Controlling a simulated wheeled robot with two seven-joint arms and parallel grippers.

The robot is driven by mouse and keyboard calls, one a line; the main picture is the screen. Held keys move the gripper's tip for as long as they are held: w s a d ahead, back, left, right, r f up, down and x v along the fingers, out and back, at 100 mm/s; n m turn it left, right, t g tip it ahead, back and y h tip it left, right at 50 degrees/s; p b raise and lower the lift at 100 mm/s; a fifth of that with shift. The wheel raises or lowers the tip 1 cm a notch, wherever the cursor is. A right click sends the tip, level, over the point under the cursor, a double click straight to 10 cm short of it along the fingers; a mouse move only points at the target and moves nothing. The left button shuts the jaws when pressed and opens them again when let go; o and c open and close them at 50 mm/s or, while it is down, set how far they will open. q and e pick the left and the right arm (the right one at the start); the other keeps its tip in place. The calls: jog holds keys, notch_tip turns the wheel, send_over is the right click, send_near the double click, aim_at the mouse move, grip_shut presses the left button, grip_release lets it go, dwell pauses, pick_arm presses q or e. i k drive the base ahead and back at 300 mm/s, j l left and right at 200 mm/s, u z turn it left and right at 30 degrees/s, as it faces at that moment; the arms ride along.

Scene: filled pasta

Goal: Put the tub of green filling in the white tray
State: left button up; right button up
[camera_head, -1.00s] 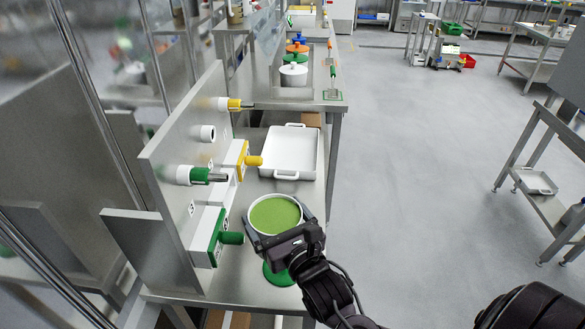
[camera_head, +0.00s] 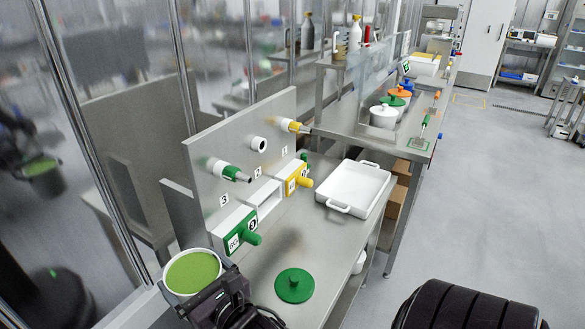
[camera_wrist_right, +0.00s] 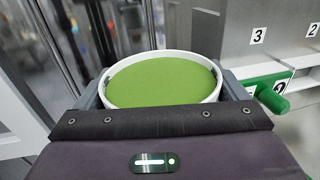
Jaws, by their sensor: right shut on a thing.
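The white tub of green filling (camera_head: 191,271) is at the lower left of the head view, left of the green lid and in front of the panel's near end. My right gripper (camera_head: 200,285) is shut on it, one finger along each side. In the right wrist view the tub (camera_wrist_right: 163,82) sits between the fingers, looks upright and shows a smooth green surface. The white tray (camera_head: 357,188) lies on the steel table farther back and to the right, with handles at both ends, and looks empty. My left gripper is not in view.
A green lid (camera_head: 294,285) lies on the table near the tub. A steel panel (camera_head: 225,150) with nozzles stands along the left, with a green-handled box (camera_head: 235,232) and a yellow-handled box (camera_head: 297,180) at its foot. Bare table lies between lid and tray.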

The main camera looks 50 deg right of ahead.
aim_at(360, 181)
jog(key=k+l+u, duration=0.1)
jog(key=u, duration=0.4)
jog(key=k+l+u, duration=0.15)
jog(key=u, duration=0.35)
jog(key=k+l+u, duration=0.1)
jog(key=u, duration=0.4)
jog(key=k+u, duration=0.2)
jog(key=u, duration=0.3)
jog(key=k+l+u, duration=0.15)
jog(key=k+u, duration=0.55)
jog(key=u, duration=0.15)
jog(key=k+l+z, duration=0.2)
jog(key=k+z, duration=0.2)
jog(key=k+l+z, duration=0.6)
jog(key=z, duration=0.2)
jog(key=k+l+z, duration=0.2)
jog(key=l+z, duration=0.2)
jog(key=l, duration=0.2)
jog(key=k+l+z, duration=0.15)
jog(key=l+z, duration=0.3)
